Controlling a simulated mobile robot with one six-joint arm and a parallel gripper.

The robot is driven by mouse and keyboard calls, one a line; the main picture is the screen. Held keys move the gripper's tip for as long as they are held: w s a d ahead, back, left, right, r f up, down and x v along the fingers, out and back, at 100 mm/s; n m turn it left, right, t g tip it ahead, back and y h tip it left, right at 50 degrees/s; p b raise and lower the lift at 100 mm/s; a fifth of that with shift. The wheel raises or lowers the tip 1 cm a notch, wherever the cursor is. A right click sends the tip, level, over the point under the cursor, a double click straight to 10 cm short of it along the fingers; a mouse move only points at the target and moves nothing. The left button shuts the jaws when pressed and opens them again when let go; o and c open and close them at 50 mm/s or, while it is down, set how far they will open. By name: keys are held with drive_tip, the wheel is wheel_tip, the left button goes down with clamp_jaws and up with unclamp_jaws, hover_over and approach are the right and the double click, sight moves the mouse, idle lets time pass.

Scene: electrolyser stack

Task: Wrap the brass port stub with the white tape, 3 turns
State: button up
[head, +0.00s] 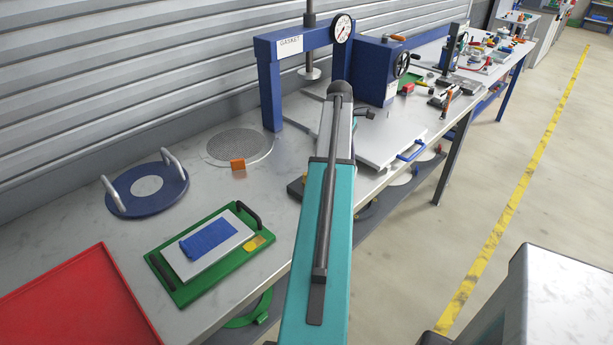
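I cannot make out the brass port stub or a roll of white tape in the head view. The far end of the bench holds several small parts, too small to tell apart. My teal and grey arm reaches from the bottom middle up over the bench and covers part of it. I cannot pick out my gripper; the arm's end is hidden behind its own links.
A red tray (82,301), a green plate (183,284) with a white plate and blue sheet, and a blue disc (118,202) with two handles lie left. A blue press frame (268,88) stands behind. A white plate (388,151) lies right.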

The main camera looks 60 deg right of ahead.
drive_tip(key=shift+r+p, duration=1.1)
drive_tip(key=shift+r, duration=0.45)
drive_tip(key=shift+w, duration=0.1)
drive_tip(key=w+a+r+n+b, duration=0.1)
drive_tip(key=w+a+n, duration=0.1)
drive_tip(key=w+a, duration=1.3)
drive_tip(key=w+a+r+n+b, duration=0.1)
drive_tip(key=w+a+n+b, duration=0.1)
drive_tip(key=w+a, duration=1.25)
drive_tip(key=w+a+r+n+b, duration=0.1)
drive_tip(key=w+a, duration=0.4)
drive_tip(key=a, duration=1.3)
drive_tip(key=w+a+r+n+t+h+b, duration=0.1)
drive_tip(key=w+a+n, duration=0.3)
drive_tip(key=a, duration=1.5)
drive_tip(key=shift+w+a, duration=0.3)
drive_tip(key=shift+w, duration=0.8)
drive_tip(key=shift+d+h, duration=0.1)
drive_tip(key=shift+h, duration=0.2)
